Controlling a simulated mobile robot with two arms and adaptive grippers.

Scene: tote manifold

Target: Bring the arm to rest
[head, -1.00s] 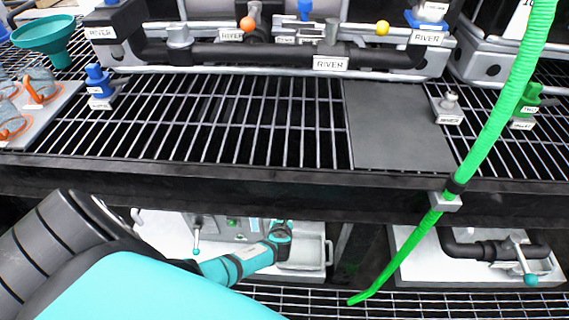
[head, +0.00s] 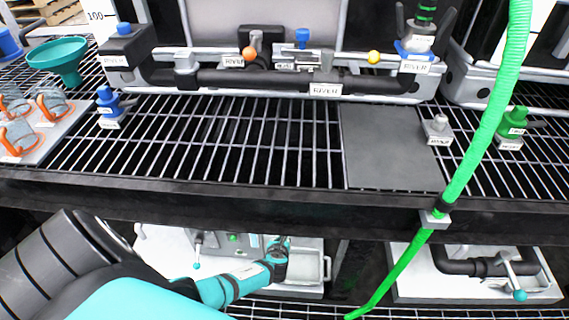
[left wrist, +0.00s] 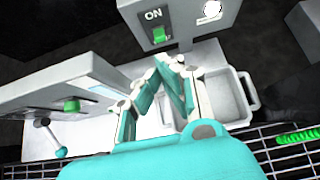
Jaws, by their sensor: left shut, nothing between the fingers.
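My left arm enters from the lower left in the head view, and its forearm reaches below the black grated shelf (head: 240,207). My left gripper (left wrist: 168,68) shows in the left wrist view, its teal and grey fingers together at the tips with nothing between them. It is in front of a grey box (left wrist: 160,20) with a green switch marked ON. A pale tray with a handle (left wrist: 228,97) is just right of the fingers. In the head view the gripper's fingers are hard to make out. My right gripper is not in view.
A green hose (head: 480,135) hangs across the shelf's front edge on the right. On the shelf are a black pipe manifold (head: 260,80), a teal funnel (head: 60,56) and a bare grey plate (head: 390,150).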

